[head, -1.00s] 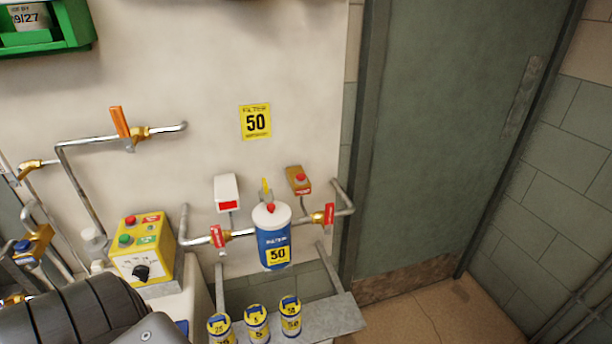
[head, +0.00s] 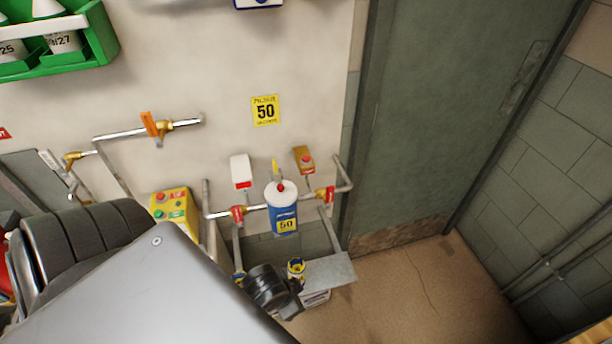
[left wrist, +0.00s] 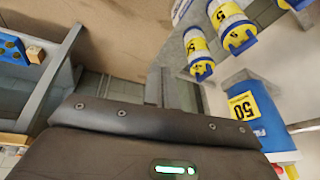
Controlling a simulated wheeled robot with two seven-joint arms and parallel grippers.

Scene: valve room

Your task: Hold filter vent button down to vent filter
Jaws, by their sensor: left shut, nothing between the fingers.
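The filter housing (head: 284,218) is a blue cylinder with a white lid and a yellow 50 label, on the wall pipe. Its red vent button (head: 281,188) sits on top of the lid and is uncovered. In the left wrist view the blue housing (left wrist: 252,108) is at the right, with its label sideways. My left gripper (head: 290,300) is shut and empty, below and in front of the housing, apart from the button. Its fingertips are hard to make out. In the left wrist view its dark body fills the bottom. My right gripper is not in view.
Red-handled valves (head: 237,214) flank the housing. An orange box with a red button (head: 304,160) and a white box (head: 241,172) are above. A yellow control panel (head: 174,210) is at left. Spare cartridges (left wrist: 232,25) stand on a metal shelf (head: 330,270). Floor at right is clear.

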